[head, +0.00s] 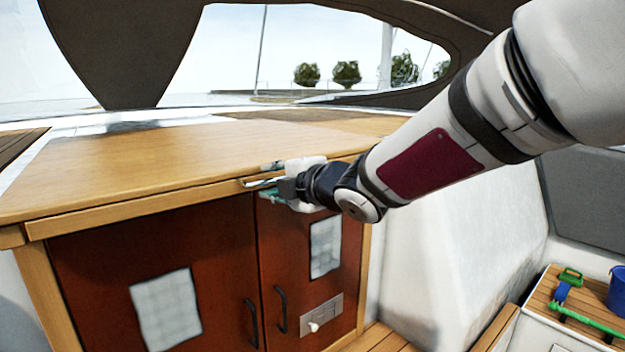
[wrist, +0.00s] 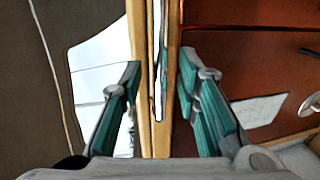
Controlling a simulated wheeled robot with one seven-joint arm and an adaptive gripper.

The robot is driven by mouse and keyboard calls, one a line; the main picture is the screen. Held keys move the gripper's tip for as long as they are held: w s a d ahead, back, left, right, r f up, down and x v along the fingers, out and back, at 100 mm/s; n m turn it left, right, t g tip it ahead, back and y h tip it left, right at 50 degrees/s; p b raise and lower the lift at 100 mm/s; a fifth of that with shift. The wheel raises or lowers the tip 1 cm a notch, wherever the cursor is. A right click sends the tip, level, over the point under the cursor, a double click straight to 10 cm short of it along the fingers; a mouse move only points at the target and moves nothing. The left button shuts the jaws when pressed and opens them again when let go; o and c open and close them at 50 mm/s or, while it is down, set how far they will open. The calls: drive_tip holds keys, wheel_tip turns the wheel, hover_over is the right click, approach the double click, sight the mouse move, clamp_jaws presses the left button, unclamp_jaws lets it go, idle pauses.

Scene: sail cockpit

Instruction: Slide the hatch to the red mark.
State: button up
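The hatch (head: 170,160) is a broad light-wood panel on top of the cabin, above the dark red doors. A thin pale metal strip (wrist: 158,60) runs along its front edge and also shows in the head view (head: 256,182). My gripper (head: 264,183) is at this front edge, right of its middle. Its teal-padded fingers (wrist: 160,72) stand apart, one on each side of the wooden edge and strip. I cannot tell whether the pads touch them. No red mark can be made out in either view.
Two dark red doors (head: 175,265) with black handles stand below the edge. A white wall (head: 450,235) lies to the right. A blue bucket (head: 617,292) and green-handled tools (head: 585,319) are on a slatted seat at far right.

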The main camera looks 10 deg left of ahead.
drive_tip(key=shift+w+a, duration=0.2)
drive_tip(key=shift+a, duration=0.05)
clamp_jaws()
drive_tip(key=b+x, duration=0.1)
drive_tip(key=x, duration=0.2)
drive_tip(key=r+b+x, duration=0.1)
drive_tip(key=b+x, duration=0.1)
drive_tip(key=x, duration=0.2)
drive_tip(key=r+b+x, duration=0.1)
drive_tip(key=b+x, duration=0.1)
drive_tip(key=x, duration=0.2)
drive_tip(key=shift+w+a, duration=0.2)
drive_tip(key=shift+r, duration=0.1)
unclamp_jaws()
